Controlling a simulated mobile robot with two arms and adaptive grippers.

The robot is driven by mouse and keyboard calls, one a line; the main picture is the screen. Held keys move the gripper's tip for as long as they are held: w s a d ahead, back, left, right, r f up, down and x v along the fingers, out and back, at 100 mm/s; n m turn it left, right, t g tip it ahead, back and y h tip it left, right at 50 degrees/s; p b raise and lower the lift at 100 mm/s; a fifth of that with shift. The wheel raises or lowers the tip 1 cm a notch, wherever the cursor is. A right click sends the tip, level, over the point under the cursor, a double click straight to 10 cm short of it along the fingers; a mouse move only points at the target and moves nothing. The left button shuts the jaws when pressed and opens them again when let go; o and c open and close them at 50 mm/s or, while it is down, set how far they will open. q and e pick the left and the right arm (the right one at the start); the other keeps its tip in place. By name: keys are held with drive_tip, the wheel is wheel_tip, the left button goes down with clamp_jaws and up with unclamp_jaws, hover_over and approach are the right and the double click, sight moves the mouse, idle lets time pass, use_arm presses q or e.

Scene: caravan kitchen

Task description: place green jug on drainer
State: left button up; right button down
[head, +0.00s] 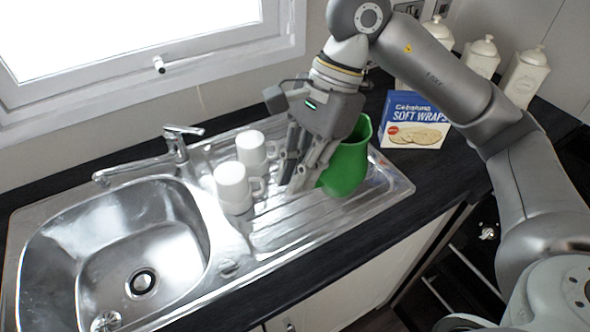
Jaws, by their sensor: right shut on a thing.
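The green jug (348,166) is at the right part of the metal drainer (290,232), tilted a little. My right gripper (300,180) reaches down from above and is shut on the jug's left side, where the handle would be. The fingers hide that side of the jug. The jug's base is over the drainer surface; I cannot tell whether it touches. My left gripper is not in view.
White mugs (232,182) stand in stacks on the drainer, just left of my gripper. The sink (140,250) and tap (178,150) are further left. A soft wraps box (415,122) and white lidded canisters (482,58) stand behind to the right.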

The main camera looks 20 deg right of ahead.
drive_tip(key=shift+s+a+r+m+t, duration=0.15)
drive_tip(key=shift+r+m+t, duration=0.35)
drive_tip(key=shift+m, duration=0.6)
drive_tip(key=w+d+f+p, duration=0.2)
drive_tip(key=w+f+p, duration=0.3)
drive_tip(key=w+f, duration=0.8)
drive_tip(key=shift+w, duration=0.4)
drive_tip(key=c, duration=2)
unclamp_jaws()
drive_tip(key=o, duration=0.5)
drive_tip(key=shift+r, duration=0.1)
